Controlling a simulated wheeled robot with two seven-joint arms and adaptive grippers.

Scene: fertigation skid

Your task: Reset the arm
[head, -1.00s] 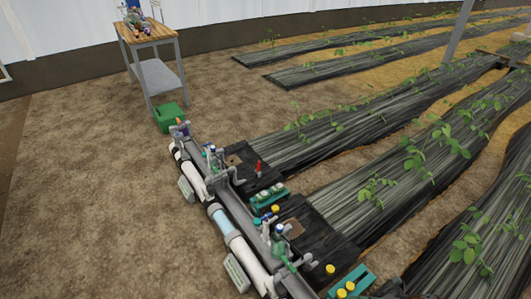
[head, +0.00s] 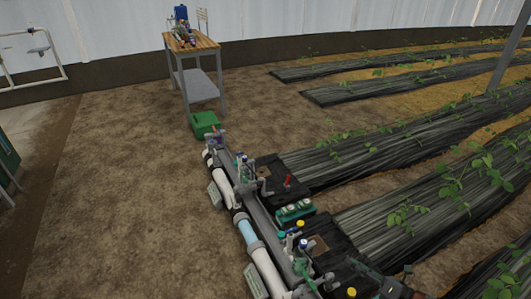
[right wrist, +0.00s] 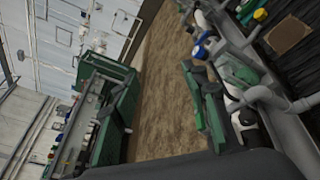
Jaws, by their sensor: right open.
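My right gripper (head: 392,286) shows as a dark shape at the bottom right edge of the head view, over the near end of the pipe skid. In the right wrist view its fingers (right wrist: 203,108) stand apart with nothing seen between them. The pipe skid (head: 249,222), with white and grey pipes and coloured valve caps, runs from the middle to the bottom of the head view. My left gripper is not in view.
A wooden-topped table (head: 190,43) with items on it stands at the back, and a green box (head: 205,124) sits by its legs. Plastic-covered plant rows (head: 370,140) lie to the right. Bare soil (head: 110,200) on the left is clear. A green bench (right wrist: 112,110) shows in the right wrist view.

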